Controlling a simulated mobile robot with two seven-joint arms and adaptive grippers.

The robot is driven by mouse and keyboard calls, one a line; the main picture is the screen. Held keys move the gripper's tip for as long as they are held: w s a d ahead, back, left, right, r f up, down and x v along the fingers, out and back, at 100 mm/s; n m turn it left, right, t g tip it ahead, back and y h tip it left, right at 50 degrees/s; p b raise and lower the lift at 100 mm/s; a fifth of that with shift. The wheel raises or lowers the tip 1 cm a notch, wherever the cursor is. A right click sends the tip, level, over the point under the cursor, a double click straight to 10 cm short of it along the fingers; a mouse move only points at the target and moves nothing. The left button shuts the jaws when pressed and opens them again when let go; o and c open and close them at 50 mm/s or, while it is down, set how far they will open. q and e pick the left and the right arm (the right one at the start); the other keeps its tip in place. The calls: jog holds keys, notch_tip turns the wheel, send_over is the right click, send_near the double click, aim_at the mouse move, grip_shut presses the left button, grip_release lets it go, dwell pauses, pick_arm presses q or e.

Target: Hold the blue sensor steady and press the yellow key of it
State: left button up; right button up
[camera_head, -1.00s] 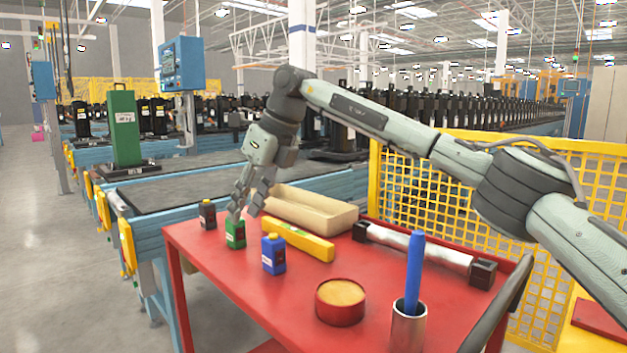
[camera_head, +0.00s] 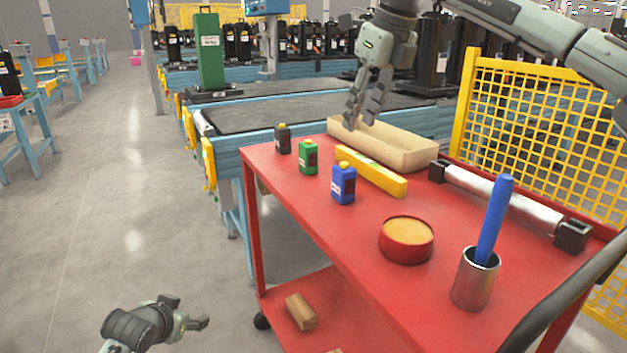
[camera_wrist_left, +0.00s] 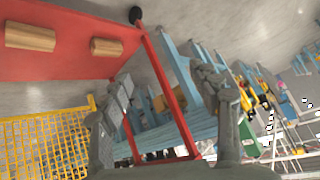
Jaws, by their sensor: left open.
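The blue sensor (camera_head: 343,187) stands upright on the red cart top (camera_head: 300,215), with its yellow key (camera_head: 344,165) on top. A similar green device (camera_head: 308,158) and a dark one (camera_head: 283,140) stand behind it to the left. My right gripper (camera_head: 363,112) hangs fingers down above the left end of the beige tray, behind the blue sensor; its fingers look apart and hold nothing visible. My left gripper (camera_head: 200,322) is low at the left of the cart, apart from it. In the left wrist view its fingers (camera_wrist_left: 168,100) are wide apart and empty.
A yellow bar (camera_head: 371,172) lies beside the sensor; the beige tray (camera_head: 405,152) is behind it. A round red tin (camera_head: 406,240) and a metal cup (camera_head: 474,280) with a blue stick stand nearer. Wooden blocks (camera_head: 300,311) lie on the lower shelf. Floor left of the cart is clear.

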pick_arm(q)
jog(key=w+d+r+t+h, duration=0.1)
jog(key=w+r+t, duration=0.1)
jog(key=w+r, duration=0.6)
jog(key=m+g+h, duration=0.3)
jog(key=m+h, duration=0.6)
jog(key=h, duration=0.3)
send_near(336, 184)
jog(key=x, duration=0.3)
jog(key=shift+w, duration=0.5)
jog(key=shift+d+f, duration=0.2)
jog(key=shift+d, duration=0.45)
jog(key=x, duration=0.7)
jog(key=shift+d+f, duration=0.1)
jog(key=shift+f, duration=0.05)
jog(key=shift+c, duration=0.6)
jog(key=c, duration=1.2)
